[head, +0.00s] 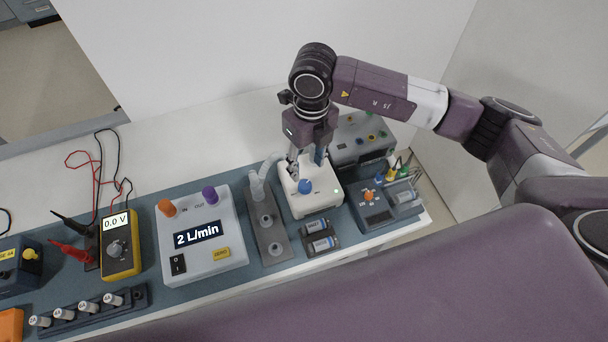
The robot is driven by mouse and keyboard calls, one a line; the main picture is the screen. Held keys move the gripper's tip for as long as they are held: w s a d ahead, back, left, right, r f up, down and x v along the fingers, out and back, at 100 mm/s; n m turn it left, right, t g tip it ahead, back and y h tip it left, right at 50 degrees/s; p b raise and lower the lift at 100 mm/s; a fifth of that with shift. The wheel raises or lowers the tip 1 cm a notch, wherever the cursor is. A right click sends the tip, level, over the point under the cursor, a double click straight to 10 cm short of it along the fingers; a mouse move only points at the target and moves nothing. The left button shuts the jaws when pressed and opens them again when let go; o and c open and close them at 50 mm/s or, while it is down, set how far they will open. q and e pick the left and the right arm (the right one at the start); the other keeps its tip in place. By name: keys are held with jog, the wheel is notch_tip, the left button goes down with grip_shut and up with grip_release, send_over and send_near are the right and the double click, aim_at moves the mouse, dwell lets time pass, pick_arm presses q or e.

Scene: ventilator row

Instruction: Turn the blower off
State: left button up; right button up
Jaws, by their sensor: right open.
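I cannot tell whether a fingertip touches the box or knob. The fingers and palm hide part of the box's back. My left gripper is not in view.
A grey flow meter (212,258) reading "2 L/min" and a yellow multimeter (121,255) stand to the left. A grey stand (268,228) is beside the box, a battery holder (319,236) in front. A blue-grey unit (377,212) and a grey box (350,150) crowd the right and back.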

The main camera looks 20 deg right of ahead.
aim_at(305, 183)
jog(key=f, duration=0.2)
jog(key=f+p, duration=0.1)
jog(key=f, duration=0.4)
jog(key=shift+s+a+p, duration=0.2)
jog(key=shift+a+p, duration=0.05)
jog(key=shift+p, duration=0.1)
jog(key=shift+c, duration=0.5)
jog(key=c, duration=1.1)
jog(key=shift+o, duration=0.2)
jog(key=shift+f, duration=0.1)
